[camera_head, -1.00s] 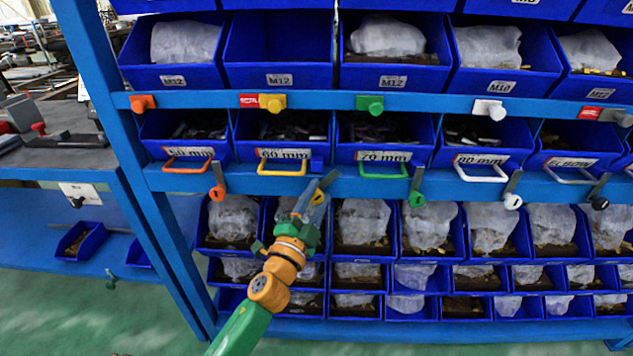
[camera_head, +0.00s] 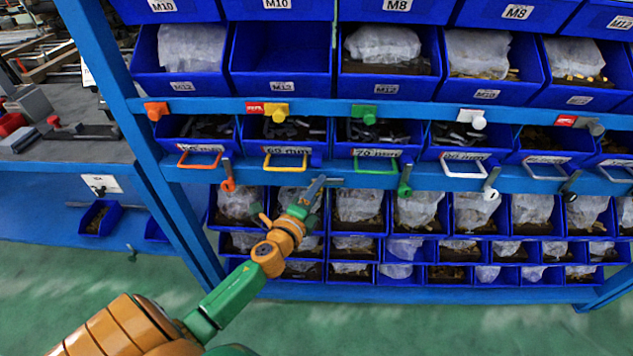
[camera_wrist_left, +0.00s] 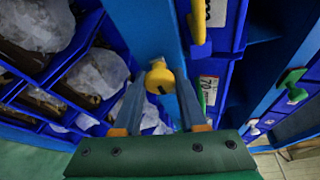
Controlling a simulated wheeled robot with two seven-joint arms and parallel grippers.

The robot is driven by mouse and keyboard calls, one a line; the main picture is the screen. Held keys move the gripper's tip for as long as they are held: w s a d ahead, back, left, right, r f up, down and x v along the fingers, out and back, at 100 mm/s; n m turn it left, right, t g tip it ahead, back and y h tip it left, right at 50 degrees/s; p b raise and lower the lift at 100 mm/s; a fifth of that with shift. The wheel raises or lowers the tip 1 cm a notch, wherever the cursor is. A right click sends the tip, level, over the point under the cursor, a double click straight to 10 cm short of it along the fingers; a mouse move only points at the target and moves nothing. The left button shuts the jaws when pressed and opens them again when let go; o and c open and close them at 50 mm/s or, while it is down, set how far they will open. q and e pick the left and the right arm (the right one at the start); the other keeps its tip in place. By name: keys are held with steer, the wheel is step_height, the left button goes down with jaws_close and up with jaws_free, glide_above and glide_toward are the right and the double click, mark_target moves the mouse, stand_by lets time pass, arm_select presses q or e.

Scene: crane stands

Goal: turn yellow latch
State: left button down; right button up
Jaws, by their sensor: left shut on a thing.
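The yellow latch (camera_wrist_left: 159,78) shows in the left wrist view as a round yellow knob between the fingers. In the head view its knob is hidden behind my left gripper (camera_head: 315,192). A short grey bar (camera_head: 333,182) sticks out sideways to the right past the fingertips and looks like the latch's lever, lying about level. My left gripper (camera_wrist_left: 160,108) is shut on the latch at the blue rail, below the drawer with the yellow handle (camera_head: 285,168). My right gripper is in neither view.
An orange latch (camera_head: 228,183) and a green latch (camera_head: 404,188) hang on the same rail (camera_head: 370,180), levers pointing up. Another yellow latch (camera_head: 276,112) is on the rail above. Blue bins fill the rack below. Green floor (camera_head: 420,325) in front is clear.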

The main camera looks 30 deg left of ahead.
arm_select(q)
steer(key=shift+m, duration=0.3)
stand_by(0.4)
steer(key=shift+c, duration=2.3)
jaws_free()
steer(key=s+d, duration=0.1)
steer(key=s, duration=0.6)
steer(key=shift+r, duration=0.35)
